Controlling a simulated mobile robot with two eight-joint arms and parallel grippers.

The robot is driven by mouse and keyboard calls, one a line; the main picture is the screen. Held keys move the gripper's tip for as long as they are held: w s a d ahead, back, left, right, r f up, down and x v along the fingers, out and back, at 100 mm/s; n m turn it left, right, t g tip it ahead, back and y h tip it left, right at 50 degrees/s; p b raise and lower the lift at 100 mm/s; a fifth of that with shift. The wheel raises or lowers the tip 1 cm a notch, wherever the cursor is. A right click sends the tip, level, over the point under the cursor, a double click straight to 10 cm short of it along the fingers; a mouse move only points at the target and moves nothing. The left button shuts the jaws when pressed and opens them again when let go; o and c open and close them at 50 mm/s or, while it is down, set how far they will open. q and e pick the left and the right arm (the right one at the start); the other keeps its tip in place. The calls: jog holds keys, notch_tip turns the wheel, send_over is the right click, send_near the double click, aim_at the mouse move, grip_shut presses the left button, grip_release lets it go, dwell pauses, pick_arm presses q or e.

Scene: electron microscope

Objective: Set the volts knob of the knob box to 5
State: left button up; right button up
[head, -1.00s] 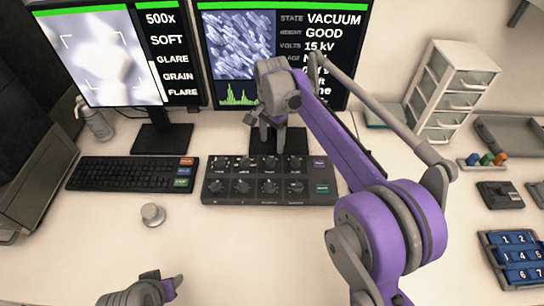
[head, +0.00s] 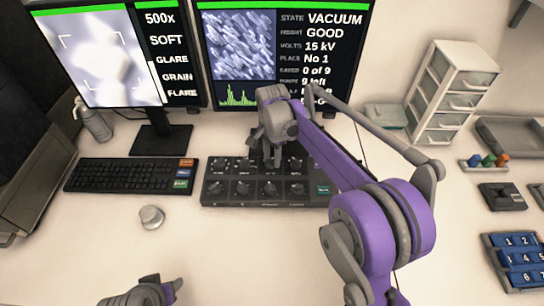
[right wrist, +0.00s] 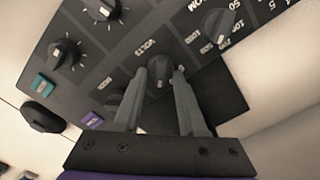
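The knob box (head: 225,191) is a dark panel with two rows of knobs below the right monitor. My right gripper (head: 269,160) is over its upper row. In the right wrist view, the fingers (right wrist: 161,80) are apart, one on each side of a dark knob (right wrist: 158,70) beside a label that seems to read VOLTS. The fingertips are close to the knob; whether they touch it is unclear. The right monitor (head: 290,60) reads VOLTS 15 kV. My left gripper (head: 176,286) is at the bottom left, away from the box, and its opening is unclear.
A keyboard (head: 130,175) lies left of the box, with a small round knob (head: 151,217) in front. At the right are a drawer unit (head: 450,95), colored pegs (head: 488,161), a dark block (head: 502,196) and a blue numbered tray (head: 519,259). The front middle table is clear.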

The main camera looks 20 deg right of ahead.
grip_shut()
pick_arm(q)
jog(key=shift+r+p, duration=0.4)
jog(key=shift+r, duration=0.05)
pick_arm(e)
jog(key=n, duration=0.4)
jog(key=shift+w+a+n, duration=0.1)
jog(key=shift+w+n, duration=0.05)
jog(key=shift+n, duration=0.25)
pick_arm(q)
jog(key=shift+r, duration=0.25)
pick_arm(e)
jog(key=n, duration=0.4)
jog(key=shift+a+n, duration=0.15)
jog(key=shift+n, duration=0.15)
pick_arm(q)
jog(key=shift+w+r+p, duration=0.1)
jog(key=shift+r+p, duration=0.05)
jog(key=shift+p, duration=0.25)
pick_arm(e)
jog(key=n, duration=0.4)
jog(key=shift+a, duration=0.15)
pick_arm(q)
jog(key=shift+r, duration=0.1)
pick_arm(e)
jog(key=shift+a+n, duration=0.1)
jog(key=shift+n, duration=2.1)
